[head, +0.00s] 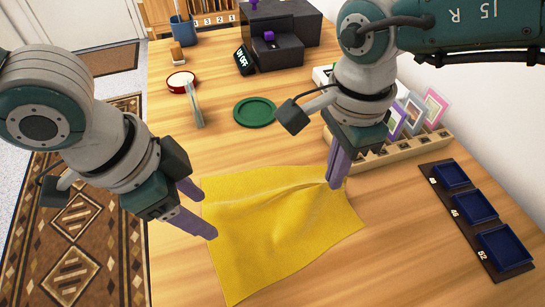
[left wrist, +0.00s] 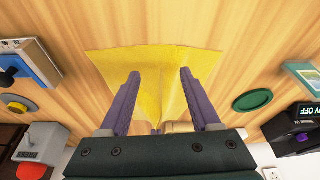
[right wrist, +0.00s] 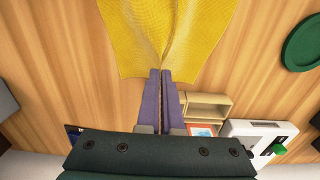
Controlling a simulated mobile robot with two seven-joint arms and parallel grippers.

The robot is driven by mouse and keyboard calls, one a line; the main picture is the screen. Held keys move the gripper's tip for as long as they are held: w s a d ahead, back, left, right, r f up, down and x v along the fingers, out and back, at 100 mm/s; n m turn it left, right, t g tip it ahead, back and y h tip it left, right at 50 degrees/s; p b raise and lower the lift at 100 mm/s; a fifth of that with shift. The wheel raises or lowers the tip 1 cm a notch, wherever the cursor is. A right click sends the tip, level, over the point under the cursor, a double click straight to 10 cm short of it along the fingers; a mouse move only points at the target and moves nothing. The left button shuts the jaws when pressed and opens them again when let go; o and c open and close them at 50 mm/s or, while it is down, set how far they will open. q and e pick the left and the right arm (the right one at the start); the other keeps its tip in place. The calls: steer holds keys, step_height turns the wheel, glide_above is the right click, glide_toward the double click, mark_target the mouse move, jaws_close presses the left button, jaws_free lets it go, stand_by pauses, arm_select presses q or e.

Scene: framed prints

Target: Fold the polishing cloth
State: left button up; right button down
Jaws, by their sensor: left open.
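The yellow polishing cloth (head: 275,230) lies spread on the wooden table, with creases running from its upper right edge. It also shows in the left wrist view (left wrist: 155,65) and the right wrist view (right wrist: 165,30). My right gripper (head: 335,184) is shut on that edge; in the right wrist view its fingers (right wrist: 160,72) are together where the folds gather. My left gripper (head: 208,210) is open at the cloth's left edge. In the left wrist view its fingers (left wrist: 159,73) stand wide apart over the cloth, with nothing gripped between them.
A green round coaster (head: 254,112) lies behind the cloth. A wooden rack with small framed prints (head: 437,106) stands at right, beside a dark strip with blue trays (head: 478,207). A black box (head: 275,50), a blue cup (head: 183,31) and a red round dish (head: 180,82) are further back.

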arm_select(q)
steer(key=shift+o, duration=0.6)
arm_select(e)
jaws_free()
stand_by(0.7)
arm_select(q)
steer(key=shift+r, duration=0.1)
arm_select(e)
steer(key=shift+r, duration=0.1)
arm_select(q)
step_height(320, 180, up, 5)
steer(key=p, duration=0.5)
arm_select(e)
step_height(320, 180, up, 5)
steer(key=shift+r, duration=0.15)
steer(key=shift+r, duration=0.1)
